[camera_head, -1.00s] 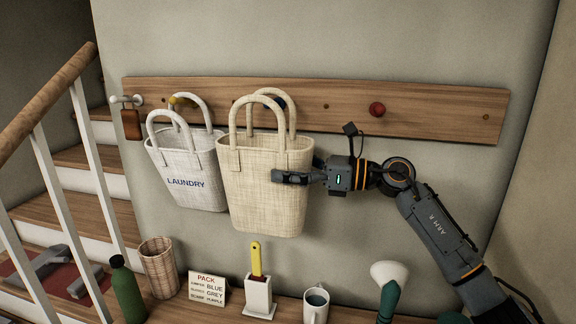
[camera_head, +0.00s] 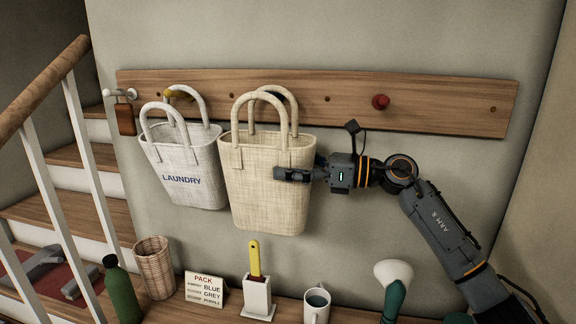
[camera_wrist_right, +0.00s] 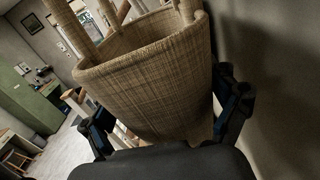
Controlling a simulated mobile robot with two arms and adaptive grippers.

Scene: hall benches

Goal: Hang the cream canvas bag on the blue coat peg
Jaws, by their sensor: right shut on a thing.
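The cream canvas bag (camera_head: 265,190) is upright in front of the peg board, both handles (camera_head: 264,97) standing up. My right gripper (camera_head: 292,175) is shut on the bag's right side, below the rim. In the right wrist view the bag's woven wall (camera_wrist_right: 150,75) stands between the two fingers. The blue coat peg (camera_head: 279,96) shows only as a small dark patch behind the handles, mostly hidden. I cannot tell whether a handle is over the peg. My left gripper is not in view.
A white laundry bag (camera_head: 182,172) hangs at the yellow peg (camera_head: 170,94), close left of the cream bag. A red peg (camera_head: 381,101) is free on the right of the board (camera_head: 440,105). Below stand a bottle (camera_head: 121,290), basket (camera_head: 154,268), card (camera_head: 206,290), brush holder (camera_head: 257,298) and mug (camera_head: 316,304).

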